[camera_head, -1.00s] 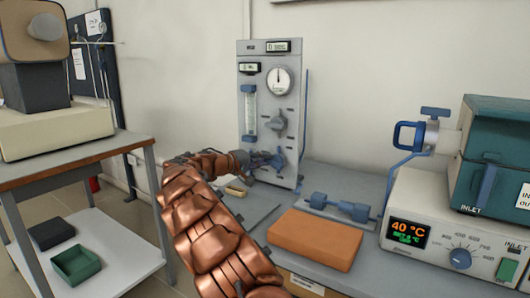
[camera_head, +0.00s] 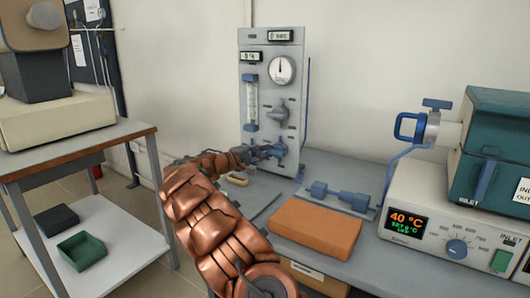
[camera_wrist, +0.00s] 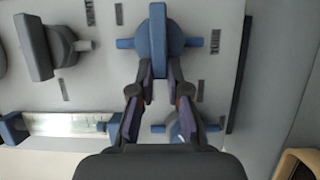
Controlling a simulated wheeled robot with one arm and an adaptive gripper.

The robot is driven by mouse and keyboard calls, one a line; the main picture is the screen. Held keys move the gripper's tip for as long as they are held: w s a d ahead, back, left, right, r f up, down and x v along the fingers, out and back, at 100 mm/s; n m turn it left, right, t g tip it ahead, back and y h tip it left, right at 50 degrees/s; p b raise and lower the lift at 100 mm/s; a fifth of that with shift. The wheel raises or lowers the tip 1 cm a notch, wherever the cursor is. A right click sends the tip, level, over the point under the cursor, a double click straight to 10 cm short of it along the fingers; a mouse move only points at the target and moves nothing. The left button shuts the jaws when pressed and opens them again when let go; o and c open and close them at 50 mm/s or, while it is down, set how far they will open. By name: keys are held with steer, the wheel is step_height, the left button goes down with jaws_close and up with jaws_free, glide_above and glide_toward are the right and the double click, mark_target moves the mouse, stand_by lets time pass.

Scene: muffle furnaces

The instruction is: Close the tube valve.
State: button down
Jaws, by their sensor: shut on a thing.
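In the wrist view the blue valve handle (camera_wrist: 158,38) is a bar running up and down the picture on a round blue body. My gripper (camera_wrist: 160,80) has its two fingertips on both sides of the bar's lower end, shut on it. The grey knob (camera_wrist: 37,47) is at upper left.
An orange block (camera_head: 315,228) and a blue fitting (camera_head: 342,196) lie on the bench right of my arm. A furnace controller (camera_head: 455,228) reading 40 °C is at right. A side table (camera_head: 75,155) stands at left, with a green tray (camera_head: 82,252) on its lower shelf.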

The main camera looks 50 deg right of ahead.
steer(key=c, duration=1.1)
jaws_free()
steer(key=shift+c, duration=0.2)
steer(key=v, duration=1.2)
